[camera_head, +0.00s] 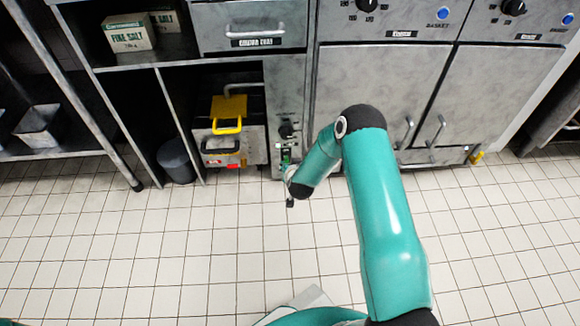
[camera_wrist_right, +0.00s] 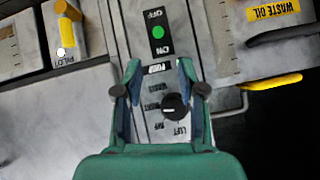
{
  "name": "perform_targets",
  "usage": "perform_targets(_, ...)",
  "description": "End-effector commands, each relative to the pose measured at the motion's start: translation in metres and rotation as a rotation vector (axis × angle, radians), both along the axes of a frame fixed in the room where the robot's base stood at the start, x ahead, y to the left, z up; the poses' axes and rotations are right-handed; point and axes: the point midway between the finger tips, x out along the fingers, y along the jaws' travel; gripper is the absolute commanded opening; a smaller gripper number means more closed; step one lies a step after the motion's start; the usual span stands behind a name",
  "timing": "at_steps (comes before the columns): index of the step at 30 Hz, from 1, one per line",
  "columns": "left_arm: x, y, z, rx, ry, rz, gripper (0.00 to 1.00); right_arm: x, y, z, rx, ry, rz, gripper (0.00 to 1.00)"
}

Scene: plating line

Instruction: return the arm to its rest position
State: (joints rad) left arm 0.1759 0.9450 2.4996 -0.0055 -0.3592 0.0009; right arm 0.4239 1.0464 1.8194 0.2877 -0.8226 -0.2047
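My right arm (camera_head: 385,200) is teal and reaches forward from the lower right in the head view. Its gripper (camera_head: 288,178) is small there, low in front of a narrow control panel between cupboards. In the right wrist view, the right gripper (camera_wrist_right: 159,66) has its two fingers apart with nothing held between them. Behind them is the panel, with a lit green button (camera_wrist_right: 158,32) between OFF and ON and a black knob (camera_wrist_right: 175,107). Whether the fingers touch the panel cannot be told. My left gripper is not in view.
Left of the panel stands a grey unit with a yellow handle (camera_head: 228,112), beside a dark bin (camera_head: 175,160). Grey cupboard doors (camera_head: 385,85) with handles are on the right. The tiled floor (camera_head: 150,250) is clear.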

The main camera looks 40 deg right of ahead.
Motion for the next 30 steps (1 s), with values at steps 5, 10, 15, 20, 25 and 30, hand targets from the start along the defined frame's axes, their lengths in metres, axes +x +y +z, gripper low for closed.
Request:
perform_targets(5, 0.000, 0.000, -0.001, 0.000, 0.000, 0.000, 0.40, 0.001, 0.001, 0.000, 0.000, 0.000, 0.001, 0.40)
perform_targets(10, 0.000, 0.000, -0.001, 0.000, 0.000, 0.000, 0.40, 0.001, 0.001, 0.000, 0.001, 0.000, 0.001, 0.40)
perform_targets(15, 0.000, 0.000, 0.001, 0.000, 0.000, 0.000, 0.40, 0.004, 0.007, 0.004, 0.000, -0.005, 0.013, 0.40)
perform_targets(20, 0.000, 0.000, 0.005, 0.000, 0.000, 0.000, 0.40, 0.009, 0.051, 0.021, 0.012, 0.001, 0.100, 0.40)
perform_targets(25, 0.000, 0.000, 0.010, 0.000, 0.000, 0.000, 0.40, -0.048, 0.144, 0.010, 0.117, 0.160, 0.313, 0.40)
perform_targets(30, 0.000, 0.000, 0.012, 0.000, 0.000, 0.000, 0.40, -0.138, 0.216, -0.001, 0.254, 0.374, 0.498, 0.40)
